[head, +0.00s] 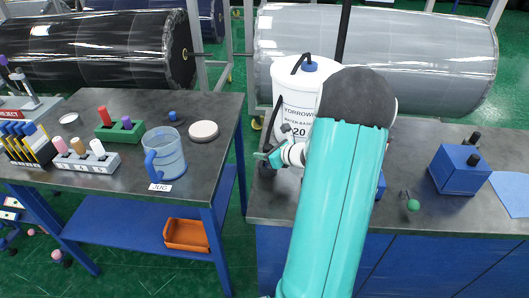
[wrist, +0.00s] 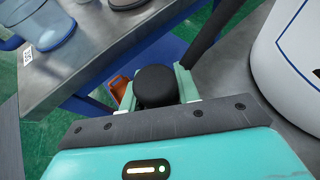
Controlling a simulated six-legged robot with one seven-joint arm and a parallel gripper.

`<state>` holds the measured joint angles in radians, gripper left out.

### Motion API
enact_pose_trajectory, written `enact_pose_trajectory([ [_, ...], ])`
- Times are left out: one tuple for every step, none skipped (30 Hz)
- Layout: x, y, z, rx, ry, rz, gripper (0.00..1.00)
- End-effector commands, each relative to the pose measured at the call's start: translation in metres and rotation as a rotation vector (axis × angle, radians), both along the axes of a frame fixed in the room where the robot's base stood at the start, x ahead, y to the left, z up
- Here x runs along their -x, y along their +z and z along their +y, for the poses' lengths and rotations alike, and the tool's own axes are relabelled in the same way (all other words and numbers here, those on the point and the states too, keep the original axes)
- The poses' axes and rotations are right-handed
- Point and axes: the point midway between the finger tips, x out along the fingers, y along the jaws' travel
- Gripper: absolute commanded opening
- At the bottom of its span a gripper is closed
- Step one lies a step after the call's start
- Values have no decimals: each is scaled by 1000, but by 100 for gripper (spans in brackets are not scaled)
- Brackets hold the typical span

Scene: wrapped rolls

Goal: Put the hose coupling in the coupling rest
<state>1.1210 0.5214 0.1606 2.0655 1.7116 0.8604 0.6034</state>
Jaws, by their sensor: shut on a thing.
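My gripper (wrist: 155,88) is shut on a black, rounded piece (wrist: 154,86), which I take to be the hose coupling. It sits between the two pale green fingers in the wrist view. In the head view my gripper (head: 272,157) is by the left edge of the right bench, left of the white drum (head: 296,95). A dark piece (head: 266,169) shows just below the fingers there. A dark bar (wrist: 218,32) runs up and right from the fingers in the wrist view; I cannot tell whether it joins the coupling. I cannot make out the coupling rest; my arm hides part of the bench.
The left bench (head: 110,185) holds a blue jug (head: 166,155), a grey holder (head: 85,158) and a green block (head: 118,132). A gap separates the benches. A blue box (head: 460,169) and a green knob (head: 413,205) are on the right bench (head: 430,222). Wrapped rolls lie behind.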

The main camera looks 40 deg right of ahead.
Motion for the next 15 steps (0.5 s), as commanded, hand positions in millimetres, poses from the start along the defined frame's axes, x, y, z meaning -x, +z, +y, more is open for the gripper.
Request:
enact_pose_trajectory([
  [0, -2, 0, -1, 0, 0, 5],
  [0, -2, 0, -1, 0, 0, 34],
  [0, -2, 0, 0, 1, 0, 42],
  [0, -2, 0, 0, 1, 0, 48],
  [0, -2, 0, 0, 1, 0, 53],
  [0, -2, 0, 0, 1, 0, 54],
  [0, -2, 0, 0, 0, 0, 54],
  [0, -2, 0, 0, 1, 0, 54],
  [0, -2, 0, 0, 1, 0, 54],
  [0, -2, 0, 0, 0, 0, 54],
  [0, -2, 0, 0, 0, 0, 54],
  [0, -2, 0, 0, 0, 0, 54],
  [0, -1, 0, 0, 0, 0, 54],
  [0, -1, 0, 0, 0, 0, 54],
  [0, 1, 0, 1, 0, 0, 54],
])
